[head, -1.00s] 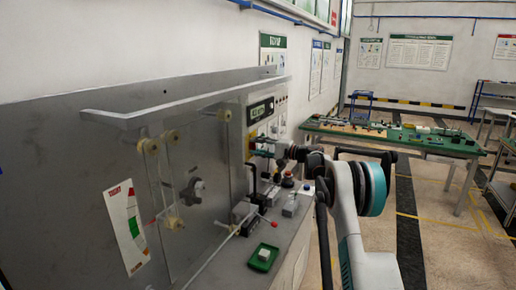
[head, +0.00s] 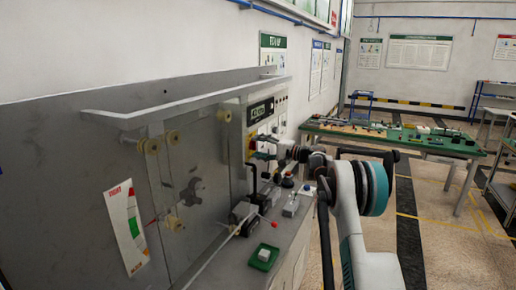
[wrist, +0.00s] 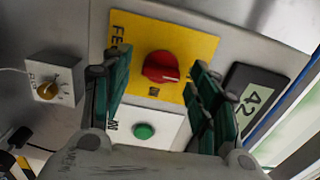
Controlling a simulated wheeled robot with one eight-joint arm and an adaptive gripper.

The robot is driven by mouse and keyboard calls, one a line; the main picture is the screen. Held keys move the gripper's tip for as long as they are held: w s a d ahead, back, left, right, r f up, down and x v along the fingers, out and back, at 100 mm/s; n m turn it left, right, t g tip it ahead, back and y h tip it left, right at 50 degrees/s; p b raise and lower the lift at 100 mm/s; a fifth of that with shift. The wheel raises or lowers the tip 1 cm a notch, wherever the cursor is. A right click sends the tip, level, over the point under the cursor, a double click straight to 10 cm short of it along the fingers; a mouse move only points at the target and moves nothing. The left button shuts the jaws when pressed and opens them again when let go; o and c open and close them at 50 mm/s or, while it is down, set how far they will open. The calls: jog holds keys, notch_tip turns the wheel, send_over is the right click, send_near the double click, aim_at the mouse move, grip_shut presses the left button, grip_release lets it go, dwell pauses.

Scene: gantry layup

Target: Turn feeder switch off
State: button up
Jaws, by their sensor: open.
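The feeder switch (wrist: 160,67) is a red rotary knob on a yellow plate (wrist: 205,45), seen in the wrist view. The plate's lettering begins "FE", and the rest is hidden behind a finger. My gripper (wrist: 165,92) is open, with one green-padded finger on each side of the knob in the picture. I cannot tell whether either finger touches it.
A green button (wrist: 144,131) sits below the yellow plate. A box with a brass-coloured dial (wrist: 46,89) is at left and a display reading 42 (wrist: 257,95) at right. A green tray (head: 264,257) and a red-tipped lever (head: 270,220) are on the bench below the panel.

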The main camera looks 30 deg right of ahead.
jog(key=v, duration=1.1)
jog(key=shift+s+d, duration=0.1)
jog(key=shift+d, duration=0.05)
